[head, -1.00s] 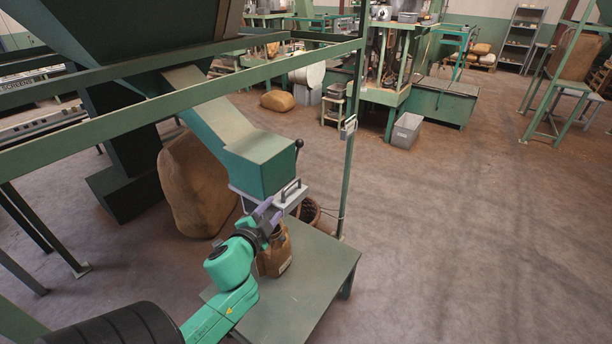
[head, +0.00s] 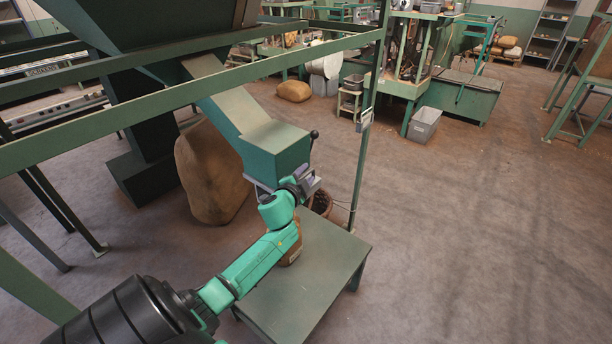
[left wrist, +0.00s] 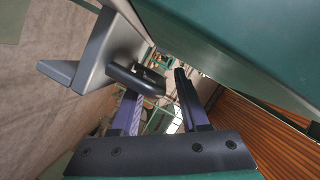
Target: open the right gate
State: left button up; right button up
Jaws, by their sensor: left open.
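The gate, a grey metal plate with a dark bar handle, sits under the mouth of the green hopper chute (head: 272,150). In the head view my left gripper (head: 304,178) is at the gate and hides most of it. In the left wrist view the grey gate bracket (left wrist: 97,50) and the dark round handle (left wrist: 137,78) show close up. The two purple fingers of my left gripper (left wrist: 160,100) are apart. The handle's end overlaps the left finger; I cannot tell whether they touch. My right gripper is out of view.
A green table (head: 318,272) stands below the chute, with a brown bag (head: 293,251) on it, mostly behind my arm. A black-knobbed lever (head: 314,134) rises beside the chute. A green frame post (head: 366,130) stands to the right. The floor further right is clear.

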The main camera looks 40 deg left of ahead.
pick_arm(q)
grip_shut()
dwell(1.3)
